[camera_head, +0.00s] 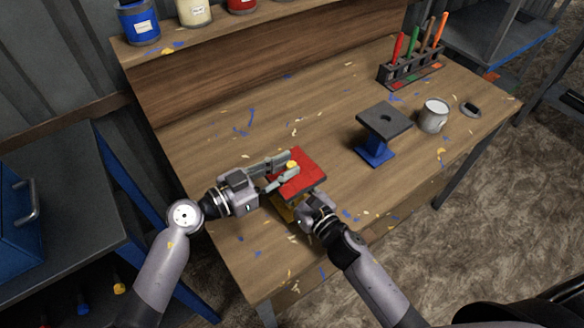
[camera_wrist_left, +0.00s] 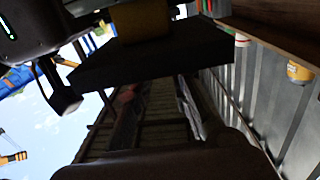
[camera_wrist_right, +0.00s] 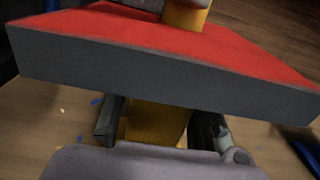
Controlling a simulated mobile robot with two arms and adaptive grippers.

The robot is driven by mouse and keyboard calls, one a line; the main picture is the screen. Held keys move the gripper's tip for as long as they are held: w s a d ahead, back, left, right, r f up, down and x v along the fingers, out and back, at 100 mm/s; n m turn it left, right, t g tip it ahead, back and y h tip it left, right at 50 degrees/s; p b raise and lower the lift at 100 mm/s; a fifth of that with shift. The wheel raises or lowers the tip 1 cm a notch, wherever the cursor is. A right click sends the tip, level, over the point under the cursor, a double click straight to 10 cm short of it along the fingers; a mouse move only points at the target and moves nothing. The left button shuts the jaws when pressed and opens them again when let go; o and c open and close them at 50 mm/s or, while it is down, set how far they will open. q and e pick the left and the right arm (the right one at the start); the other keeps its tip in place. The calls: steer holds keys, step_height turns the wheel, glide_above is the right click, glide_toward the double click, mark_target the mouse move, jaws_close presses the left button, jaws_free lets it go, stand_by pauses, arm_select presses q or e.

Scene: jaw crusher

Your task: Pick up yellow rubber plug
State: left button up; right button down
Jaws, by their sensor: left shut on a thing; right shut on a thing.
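The yellow rubber plug (camera_head: 292,164) stands upright at the red top plate (camera_head: 302,176) of a small stand. It also shows in the right wrist view (camera_wrist_right: 187,14), its lower end seemingly on the red surface. My left gripper (camera_head: 287,172) reaches in from the left and is shut on the plug. The stand's yellow pedestal (camera_wrist_right: 155,122) is under the plate. My right gripper (camera_head: 312,212) is at the stand's near side, shut on this pedestal, partly hidden by the plate. The left wrist view is upside down and dark; the plate's edge (camera_wrist_left: 150,58) blocks much of it.
A blue stand with a dark top plate (camera_head: 384,118) is to the right on the workbench (camera_head: 230,120). Paint cans (camera_head: 138,22) line the back shelf. The bench's left middle is clear.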

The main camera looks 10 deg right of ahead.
arm_select(q)
steer(key=shift+s+f, duration=0.25)
steer(key=shift+f, duration=0.35)
arm_select(e)
steer(key=shift+a+r, duration=0.1)
steer(key=shift+a, duration=0.1)
arm_select(q)
steer(key=r, duration=1)
steer(key=shift+w+r, duration=0.25)
steer(key=shift+r, duration=0.1)
steer(key=shift+c, duration=0.6)
arm_select(e)
steer(key=shift+d, duration=0.2)
steer(key=c, duration=1)
jaws_free()
steer(key=v, duration=1.2)
